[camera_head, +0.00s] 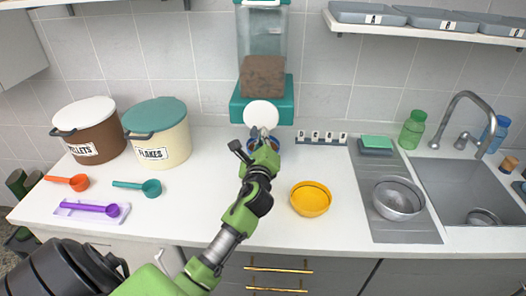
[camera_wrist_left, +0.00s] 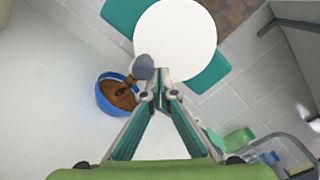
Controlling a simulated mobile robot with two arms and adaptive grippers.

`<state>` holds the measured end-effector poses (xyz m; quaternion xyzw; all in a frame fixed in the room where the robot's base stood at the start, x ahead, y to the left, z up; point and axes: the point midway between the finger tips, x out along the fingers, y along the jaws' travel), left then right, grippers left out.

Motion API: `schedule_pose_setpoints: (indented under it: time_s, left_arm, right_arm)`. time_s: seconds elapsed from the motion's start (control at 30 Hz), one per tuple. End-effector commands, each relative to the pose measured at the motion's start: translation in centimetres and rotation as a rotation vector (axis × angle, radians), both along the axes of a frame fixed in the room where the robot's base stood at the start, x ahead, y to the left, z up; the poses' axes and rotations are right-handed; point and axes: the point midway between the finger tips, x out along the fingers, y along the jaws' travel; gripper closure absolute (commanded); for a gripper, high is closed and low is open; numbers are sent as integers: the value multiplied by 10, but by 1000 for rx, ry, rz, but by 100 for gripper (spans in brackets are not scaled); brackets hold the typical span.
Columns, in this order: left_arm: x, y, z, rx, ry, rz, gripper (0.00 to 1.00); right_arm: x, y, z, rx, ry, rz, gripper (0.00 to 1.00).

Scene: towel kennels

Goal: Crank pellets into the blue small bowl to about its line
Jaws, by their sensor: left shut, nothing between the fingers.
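The pellet dispenser (camera_head: 236,106) is teal with a clear hopper, and brown pellets (camera_head: 262,76) show in it. Its white round crank disc (camera_head: 262,113) faces me and carries a grey knob (camera_wrist_left: 143,67) in the left wrist view. The blue small bowl (camera_wrist_left: 102,97) stands below the disc with brown pellets (camera_wrist_left: 122,95) inside. Its fill line cannot be made out. In the head view the bowl is mostly hidden behind my left gripper (camera_head: 263,133). That gripper is shut and empty, its tips (camera_wrist_left: 160,76) close beside the knob; contact is unclear. My right gripper is not in view.
A yellow bowl (camera_head: 311,199) stands right of my left arm, and a metal bowl (camera_head: 398,199) sits by the sink (camera_head: 455,185). Pellets (camera_head: 92,133) and flakes (camera_head: 157,134) bins and several scoops are at left. The counter's middle is clear.

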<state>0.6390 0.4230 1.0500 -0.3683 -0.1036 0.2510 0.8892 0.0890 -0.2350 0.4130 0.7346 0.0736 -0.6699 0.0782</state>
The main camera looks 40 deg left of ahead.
Motion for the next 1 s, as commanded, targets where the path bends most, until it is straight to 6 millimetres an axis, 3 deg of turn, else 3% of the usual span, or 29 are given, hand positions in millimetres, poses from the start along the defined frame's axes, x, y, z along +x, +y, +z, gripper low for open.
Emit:
schedule_pose_setpoints:
  time_s: [0.73,1.0]
  left_arm:
    - [-18,-7,1,0,0,0,100]
    - [-43,-22,1,-2,1,-1,100]
  right_arm:
    - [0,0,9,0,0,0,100]
    - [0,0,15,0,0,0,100]
